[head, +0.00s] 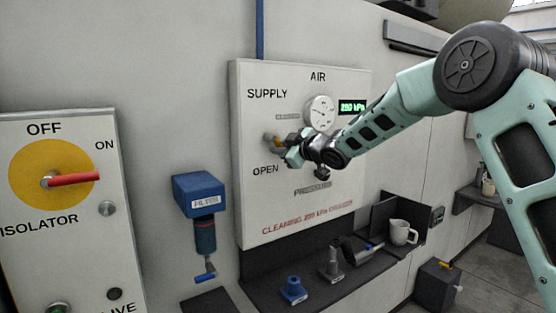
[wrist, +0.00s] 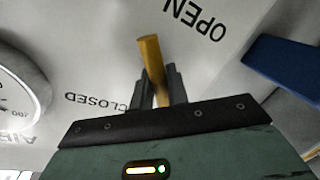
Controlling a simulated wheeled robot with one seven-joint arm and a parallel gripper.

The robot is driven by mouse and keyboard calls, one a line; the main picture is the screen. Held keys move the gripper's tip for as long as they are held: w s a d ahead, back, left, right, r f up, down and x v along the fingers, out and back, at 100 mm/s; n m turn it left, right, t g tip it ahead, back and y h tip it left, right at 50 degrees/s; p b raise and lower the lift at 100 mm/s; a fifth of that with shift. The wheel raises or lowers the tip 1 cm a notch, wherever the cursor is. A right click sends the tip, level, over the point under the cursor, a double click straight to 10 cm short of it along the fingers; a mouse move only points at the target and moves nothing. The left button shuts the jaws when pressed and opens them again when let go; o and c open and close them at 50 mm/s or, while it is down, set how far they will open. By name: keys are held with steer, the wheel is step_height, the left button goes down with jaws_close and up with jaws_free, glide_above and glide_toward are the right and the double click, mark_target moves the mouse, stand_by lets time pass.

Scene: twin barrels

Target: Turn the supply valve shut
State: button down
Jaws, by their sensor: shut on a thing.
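The supply valve's yellow handle (wrist: 150,56) stands between the two dark fingers of my gripper (wrist: 157,88) in the wrist view. The fingers are shut on it, and its rounded end sticks out past them. The handle lies between the OPEN lettering at upper right and the CLOSED lettering at left. In the head view my gripper (head: 288,152) is at the left of the white air panel (head: 255,205), below SUPPLY and above OPEN. Only a small yellow part of the valve (head: 269,137) shows there; the gripper hides much of the rest.
A round gauge (head: 320,112) and a green display (head: 352,106) sit right of the valve. A dark knob (head: 322,173) is just below my wrist. A blue filter (head: 200,196) hangs at left, near the isolator panel (head: 85,245). A shelf below holds a mug (head: 399,232) and fittings.

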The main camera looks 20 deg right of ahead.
steer(key=n+b, duration=0.1)
steer(key=n+h+b, duration=0.1)
steer(key=n, duration=0.1)
steer(key=d+r+n+b, duration=0.1)
steer(key=shift+w+r+n+h, duration=0.1)
steer(key=shift+w+n+h, duration=0.05)
steer(key=shift+n+h, duration=0.2)
steer(key=shift+d+r+n+h+b, duration=0.1)
steer(key=shift+r+n+h+b, duration=0.35)
steer(key=shift+n, duration=0.5)
steer(key=shift+r+n+h+b, duration=0.1)
steer(key=shift+r+n+b, duration=0.15)
steer(key=shift+n+b, duration=0.5)
steer(key=shift+n, duration=0.25)
steer(key=c, duration=1.4)
jaws_free()
steer(key=shift+c, duration=0.2)
steer(key=b+v, duration=0.1)
steer(key=v, duration=1.6)
steer(key=shift+b, duration=0.35)
steer(key=shift+d, duration=0.1)
